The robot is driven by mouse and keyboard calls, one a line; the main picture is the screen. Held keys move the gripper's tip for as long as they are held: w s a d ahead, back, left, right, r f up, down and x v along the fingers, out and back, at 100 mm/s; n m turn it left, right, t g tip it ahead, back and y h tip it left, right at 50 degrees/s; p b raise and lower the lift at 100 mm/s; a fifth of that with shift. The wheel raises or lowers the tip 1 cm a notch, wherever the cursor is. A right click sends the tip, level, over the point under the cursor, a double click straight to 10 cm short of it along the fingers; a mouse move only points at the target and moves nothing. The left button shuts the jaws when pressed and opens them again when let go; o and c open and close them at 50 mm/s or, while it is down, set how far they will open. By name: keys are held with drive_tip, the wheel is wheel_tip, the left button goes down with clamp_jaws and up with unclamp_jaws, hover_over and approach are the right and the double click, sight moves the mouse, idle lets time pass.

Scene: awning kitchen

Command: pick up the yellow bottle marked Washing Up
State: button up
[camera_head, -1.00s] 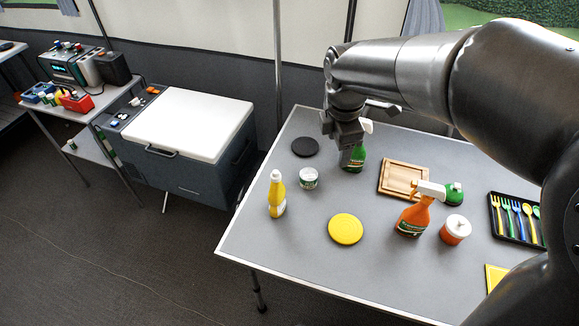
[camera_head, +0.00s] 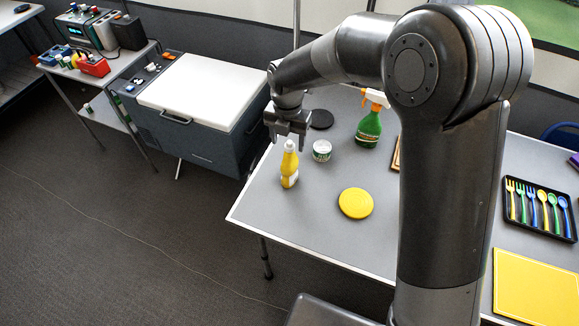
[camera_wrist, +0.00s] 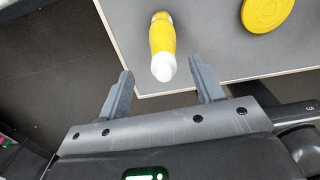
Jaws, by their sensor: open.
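The yellow bottle (camera_head: 289,165) with a white cap stands upright near the left edge of the grey table. It also shows in the wrist view (camera_wrist: 162,40), its cap toward me between the line of the fingers. Its label cannot be read. My gripper (camera_head: 288,146) is just above and behind the bottle's cap in the head view. In the wrist view my gripper (camera_wrist: 163,88) is open, one finger on each side of the bottle, with clear gaps. The fingers do not touch the bottle, and nothing is held.
Close to the bottle are a small white-and-green tub (camera_head: 322,150), a yellow disc (camera_head: 356,203) and a black disc (camera_head: 321,119). A green spray bottle (camera_head: 369,127) stands farther right. A cutlery tray (camera_head: 540,232) and yellow board (camera_head: 522,285) lie right. A cooler (camera_head: 195,105) stands left.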

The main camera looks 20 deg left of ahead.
sight(290, 152)
drive_tip(key=f, duration=0.5)
drive_tip(key=shift+w+d+f, duration=0.1)
drive_tip(key=shift+d+f, duration=0.1)
drive_tip(key=shift+f, duration=0.15)
clamp_jaws()
idle(0.4)
